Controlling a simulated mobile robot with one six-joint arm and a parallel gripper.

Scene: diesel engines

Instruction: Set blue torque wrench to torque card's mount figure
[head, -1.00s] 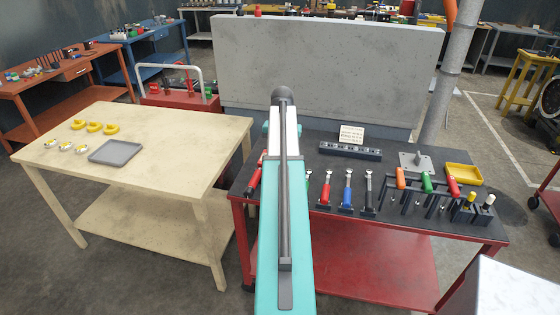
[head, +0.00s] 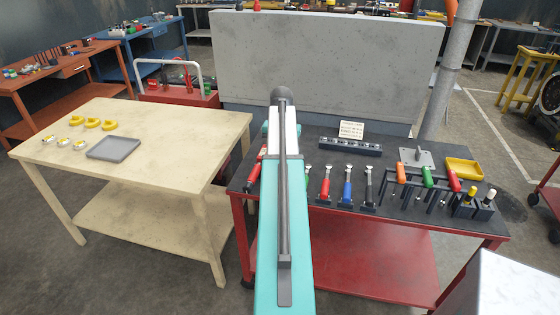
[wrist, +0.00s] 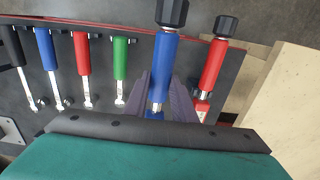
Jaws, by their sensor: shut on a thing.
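The blue torque wrench (wrist: 163,62) has a blue handle with a black knob at its end, seen in the wrist view. My gripper (wrist: 160,88) is shut on it, a dark finger on each side. My arm hides the wrench and gripper in the head view. A red torque wrench (wrist: 213,66) is beside it in the wrist view and shows partly left of my arm in the head view (head: 254,170). The torque card (head: 351,130) stands at the back of the red bench, its print too small to read.
Small green, red, blue (head: 347,184) and black wrenches stand right of my arm on the red bench (head: 410,205). Behind them is a dark socket rail (head: 350,147). T-handled tools and a yellow tray (head: 464,169) are farther right. A beige table (head: 190,150) stands left.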

